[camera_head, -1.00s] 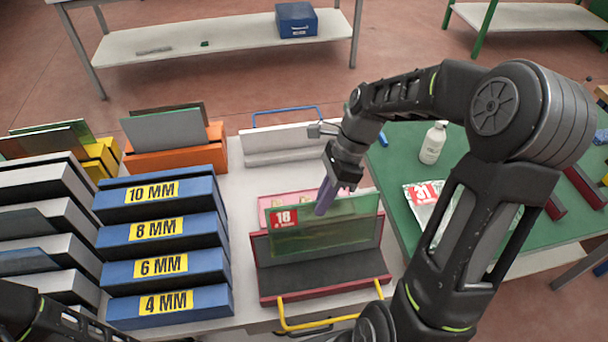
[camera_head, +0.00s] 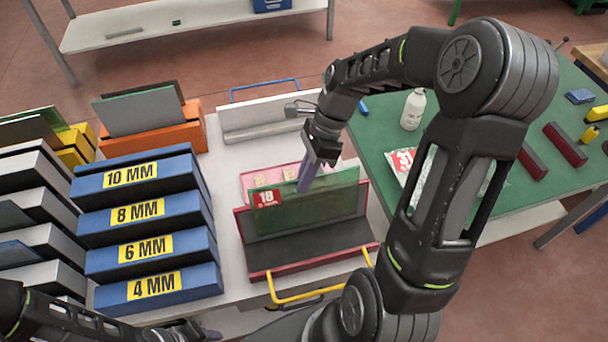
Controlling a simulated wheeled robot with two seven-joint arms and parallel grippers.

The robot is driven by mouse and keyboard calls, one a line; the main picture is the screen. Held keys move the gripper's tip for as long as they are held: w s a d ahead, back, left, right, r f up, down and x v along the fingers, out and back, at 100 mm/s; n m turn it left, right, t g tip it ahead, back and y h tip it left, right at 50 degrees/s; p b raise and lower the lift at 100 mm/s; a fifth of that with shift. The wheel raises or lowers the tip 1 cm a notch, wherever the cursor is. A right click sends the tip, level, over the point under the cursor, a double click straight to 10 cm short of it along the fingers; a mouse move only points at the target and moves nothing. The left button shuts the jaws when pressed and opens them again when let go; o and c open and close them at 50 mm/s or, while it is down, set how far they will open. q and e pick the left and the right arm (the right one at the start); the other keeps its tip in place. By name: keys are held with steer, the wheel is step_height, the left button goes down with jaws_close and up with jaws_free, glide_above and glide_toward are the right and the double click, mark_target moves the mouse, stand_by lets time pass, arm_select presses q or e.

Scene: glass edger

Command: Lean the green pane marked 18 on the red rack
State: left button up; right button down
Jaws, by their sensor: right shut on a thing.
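The green see-through pane (camera_head: 328,199) has a red label marked 18 at its upper left. The pane stands nearly upright over the red rack (camera_head: 316,265), in front of the rack's back panel. I cannot tell whether its lower edge touches the rack. The rack has a red front rim and a dark grey bed. My left gripper (camera_head: 205,334) is only partly in view at the bottom edge, apart from the rack; its jaws cannot be made out.
Blue boxes (camera_head: 150,288) marked 4 to 10 MM stand left of the rack. A pink thing (camera_head: 252,180) lies behind the pane. An orange rack (camera_head: 190,140) and a white rack (camera_head: 262,128) stand farther back. A yellow handle (camera_head: 300,298) juts in front; a white bottle (camera_head: 413,110) stands right.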

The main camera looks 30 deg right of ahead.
steer(key=shift+f+b, duration=1.35)
steer(key=shift+f, duration=1.25)
steer(key=c, duration=1.5)
jaws_free()
steer(key=shift+f, duration=0.1)
steer(key=v, duration=0.8)
steer(key=shift+s+a+b, duration=0.1)
steer(key=shift+a+b, duration=0.05)
steer(key=shift+b, duration=0.2)
